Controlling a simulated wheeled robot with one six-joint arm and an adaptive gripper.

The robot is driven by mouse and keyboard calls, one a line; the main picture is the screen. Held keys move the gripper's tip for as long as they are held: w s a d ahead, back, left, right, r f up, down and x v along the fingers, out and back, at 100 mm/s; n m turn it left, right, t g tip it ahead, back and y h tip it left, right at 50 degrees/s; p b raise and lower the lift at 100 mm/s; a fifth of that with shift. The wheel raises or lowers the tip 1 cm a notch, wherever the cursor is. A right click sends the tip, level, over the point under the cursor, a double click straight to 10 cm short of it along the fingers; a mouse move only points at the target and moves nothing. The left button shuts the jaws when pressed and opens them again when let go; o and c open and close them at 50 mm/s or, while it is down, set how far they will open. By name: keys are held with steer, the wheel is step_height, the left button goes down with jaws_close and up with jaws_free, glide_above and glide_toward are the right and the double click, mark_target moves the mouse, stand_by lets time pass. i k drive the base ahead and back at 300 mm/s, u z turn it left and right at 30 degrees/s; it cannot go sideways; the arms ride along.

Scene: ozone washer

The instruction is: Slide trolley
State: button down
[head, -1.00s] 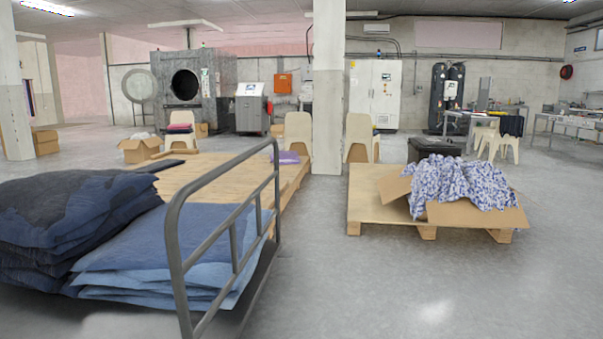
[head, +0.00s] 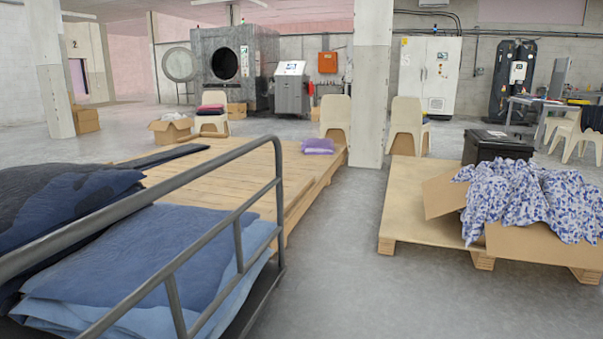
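The trolley stands at the lower left of the head view, with a grey tubular handle rail (head: 279,200) and a low dark deck edge (head: 254,305). It carries stacks of folded fabric: a dark navy pile (head: 55,200) at the far left and a blue pile (head: 170,250) beside it. The rail crosses in front of the blue pile. The near end of the rail runs out of the frame at the left edge. My gripper is not in view, so whether it touches the trolley cannot be seen.
A low wooden platform (head: 225,165) lies just beyond the trolley. A pallet (head: 405,215) with an open cardboard box (head: 530,240) of patterned cloth stands at the right. A concrete pillar (head: 371,90) rises between them. Grey floor (head: 340,270) is clear between trolley and pallet.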

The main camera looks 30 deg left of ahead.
mark_target(87, 251)
steer(key=u, duration=0.4)
steer(key=i, duration=1.35)
steer(key=u, duration=1.8)
steer(key=i, duration=0.8)
steer(key=u, duration=0.6)
steer(key=i, duration=0.45)
steer(key=z, duration=0.05)
